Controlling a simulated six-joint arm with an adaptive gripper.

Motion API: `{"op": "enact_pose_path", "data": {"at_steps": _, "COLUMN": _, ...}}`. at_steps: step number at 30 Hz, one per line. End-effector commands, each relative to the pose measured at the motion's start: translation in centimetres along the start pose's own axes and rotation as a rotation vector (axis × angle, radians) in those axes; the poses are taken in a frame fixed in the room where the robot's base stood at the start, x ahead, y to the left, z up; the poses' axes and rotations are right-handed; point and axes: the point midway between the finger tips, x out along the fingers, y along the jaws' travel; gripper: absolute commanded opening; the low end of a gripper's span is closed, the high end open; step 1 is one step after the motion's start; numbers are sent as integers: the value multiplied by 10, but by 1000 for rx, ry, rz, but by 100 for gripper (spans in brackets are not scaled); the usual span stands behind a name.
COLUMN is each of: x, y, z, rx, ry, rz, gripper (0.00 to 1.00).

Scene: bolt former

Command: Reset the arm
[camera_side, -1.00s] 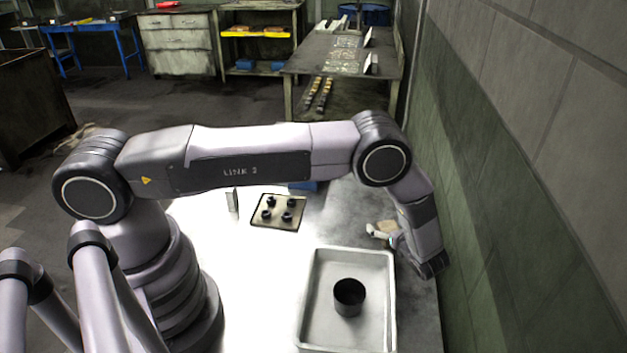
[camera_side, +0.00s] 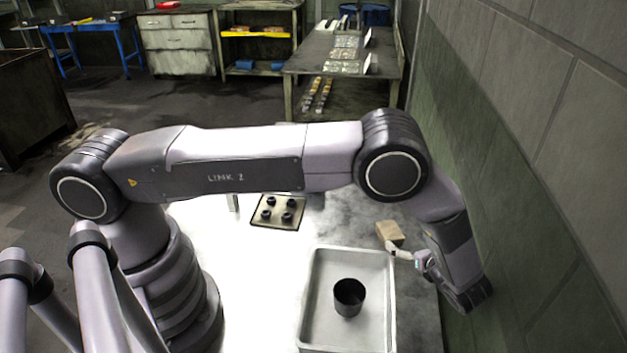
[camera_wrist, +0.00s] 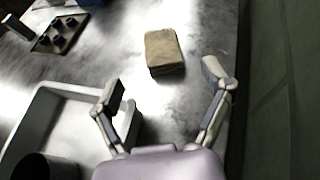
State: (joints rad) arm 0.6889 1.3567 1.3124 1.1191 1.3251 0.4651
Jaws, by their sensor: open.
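My gripper (camera_wrist: 166,84) is open and empty in the wrist view, its two fingers spread wide above the table. In the side view my gripper (camera_side: 402,254) hangs at the right end of my arm, beside the tray's far right corner. A tan block (camera_wrist: 164,52) lies on the table beyond the fingertips and is not touched by them, as far as the wrist view shows. The block also shows in the side view (camera_side: 390,233), just behind the gripper.
A grey metal tray (camera_side: 311,290) holds a dark round cup (camera_side: 349,297). A square plate (camera_side: 288,222) with several black round parts (camera_side: 268,203) lies left of the block. A wall (camera_side: 560,200) runs close along the right side of the table.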

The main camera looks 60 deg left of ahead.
Motion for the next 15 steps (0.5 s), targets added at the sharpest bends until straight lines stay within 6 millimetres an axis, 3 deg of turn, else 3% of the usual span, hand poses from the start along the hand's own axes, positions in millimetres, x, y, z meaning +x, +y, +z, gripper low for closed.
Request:
{"op": "enact_pose_path", "data": {"at_steps": 11, "x": -7, "y": 0, "z": 0, "rx": 0, "ry": 0, "rz": 0, "gripper": 79}}
{"op": "enact_pose_path", "data": {"at_steps": 15, "x": -7, "y": 0, "z": 10, "rx": -26, "ry": 20, "rz": 17, "gripper": 79}}
